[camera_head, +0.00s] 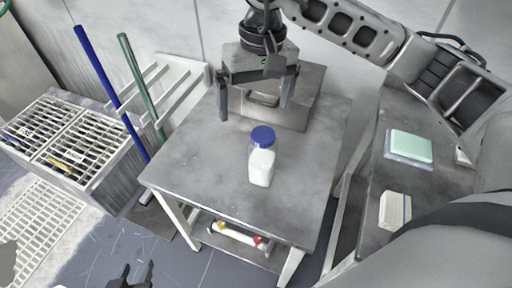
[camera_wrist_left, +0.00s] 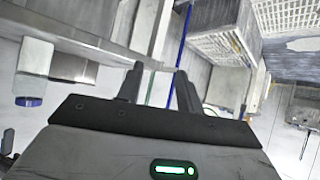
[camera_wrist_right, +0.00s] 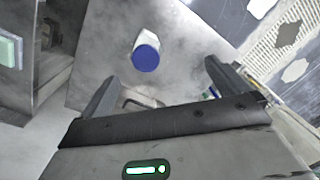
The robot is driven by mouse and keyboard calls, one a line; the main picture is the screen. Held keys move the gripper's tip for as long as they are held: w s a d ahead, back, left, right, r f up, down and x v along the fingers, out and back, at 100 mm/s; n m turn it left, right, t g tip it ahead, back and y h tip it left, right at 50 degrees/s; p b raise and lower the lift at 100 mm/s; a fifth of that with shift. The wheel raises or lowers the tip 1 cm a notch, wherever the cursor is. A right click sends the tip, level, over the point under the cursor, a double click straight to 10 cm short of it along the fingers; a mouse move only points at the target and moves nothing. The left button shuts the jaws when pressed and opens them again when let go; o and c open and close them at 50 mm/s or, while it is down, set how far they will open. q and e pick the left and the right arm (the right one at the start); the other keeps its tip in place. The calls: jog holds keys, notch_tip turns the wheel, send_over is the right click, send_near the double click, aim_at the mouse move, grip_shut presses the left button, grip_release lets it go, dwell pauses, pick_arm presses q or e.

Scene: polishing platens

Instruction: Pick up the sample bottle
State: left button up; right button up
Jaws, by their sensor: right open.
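The sample bottle (camera_head: 261,168), white with a blue cap, stands on the grey metal table (camera_head: 205,172). It also shows between the fingertip directions in the right wrist view (camera_wrist_right: 146,50), and at the left edge of the left wrist view (camera_wrist_left: 33,70). My right gripper (camera_head: 255,108) is open and empty above the table, on the far side of the bottle and apart from it. My left gripper (camera_head: 137,270) is open and empty, low at the bottom left, away from the table; the left wrist view shows a gap between its fingers (camera_wrist_left: 158,88).
A grey box with a handle (camera_head: 312,88) sits at the table's back, behind my right gripper. A side table at right holds a green-topped block (camera_head: 411,147) and a white block (camera_head: 395,210). Racks (camera_head: 95,150) and blue and green poles (camera_head: 110,80) stand left.

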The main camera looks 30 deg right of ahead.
aim_at(263, 134)
jog(key=shift+h, duration=0.6)
jog(key=f, duration=0.3)
jog(key=d+f, duration=0.1)
jog(key=f, duration=0.2)
jog(key=w+d+f+p, duration=0.1)
jog(key=f, duration=0.2)
jog(key=shift+d+f, duration=0.1)
jog(key=shift+f, duration=0.1)
jog(key=shift+w+f+p, duration=0.15)
jog(key=shift+f+p, duration=0.6)
jog(key=shift+f, duration=1.9)
jog(key=c, duration=1.2)
jog(key=shift+c, duration=1)
jog(key=shift+r, duration=0.15)
